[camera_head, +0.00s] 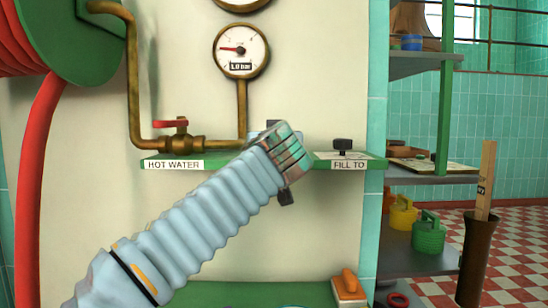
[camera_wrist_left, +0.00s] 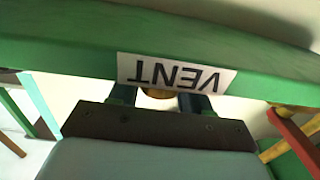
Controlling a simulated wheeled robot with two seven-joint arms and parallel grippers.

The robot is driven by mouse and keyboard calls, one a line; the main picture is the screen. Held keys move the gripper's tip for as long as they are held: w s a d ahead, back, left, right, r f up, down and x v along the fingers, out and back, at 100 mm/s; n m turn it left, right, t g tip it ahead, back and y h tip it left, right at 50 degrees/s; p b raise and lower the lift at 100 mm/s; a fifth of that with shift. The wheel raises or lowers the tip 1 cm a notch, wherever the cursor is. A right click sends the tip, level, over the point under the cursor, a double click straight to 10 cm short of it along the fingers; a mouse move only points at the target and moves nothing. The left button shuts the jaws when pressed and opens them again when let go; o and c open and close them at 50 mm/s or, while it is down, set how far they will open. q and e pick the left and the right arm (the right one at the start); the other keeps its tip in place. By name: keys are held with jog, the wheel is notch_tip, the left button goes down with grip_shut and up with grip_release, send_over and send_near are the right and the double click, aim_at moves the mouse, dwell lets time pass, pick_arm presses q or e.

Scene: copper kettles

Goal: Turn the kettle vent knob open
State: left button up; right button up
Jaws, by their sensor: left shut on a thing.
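My left gripper (camera_head: 281,158) reaches up from the lower left to the green shelf (camera_head: 220,153) on the cream panel and hides the middle of that shelf. In the left wrist view the VENT label (camera_wrist_left: 176,74) appears upside down on the shelf's green edge, right in front of the gripper (camera_wrist_left: 158,98). A small brass-coloured part (camera_wrist_left: 158,94), likely the vent knob, shows between the two dark fingers. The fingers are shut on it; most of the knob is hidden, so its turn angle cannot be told. My right gripper is in neither view.
A red-handled HOT WATER valve (camera_head: 172,142) sits left of the gripper. A black FILL TO knob (camera_head: 342,145) sits to its right. A pressure gauge (camera_head: 240,50) hangs above. Shelves with green and yellow cans (camera_head: 428,235) stand at the right.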

pick_arm(q)
jog(key=shift+n+g+y+p, duration=0.3)
jog(key=shift+n+y+p, duration=0.25)
jog(key=shift+n+y, duration=1)
jog(key=shift+f+y, duration=0.1)
jog(key=shift+y, duration=0.55)
jog(key=o, duration=1)
jog(key=shift+c, duration=0.2)
jog(key=b+v, duration=0.3)
jog(key=v, duration=1)
jog(key=shift+s, duration=0.4)
jog(key=shift+d, duration=0.1)
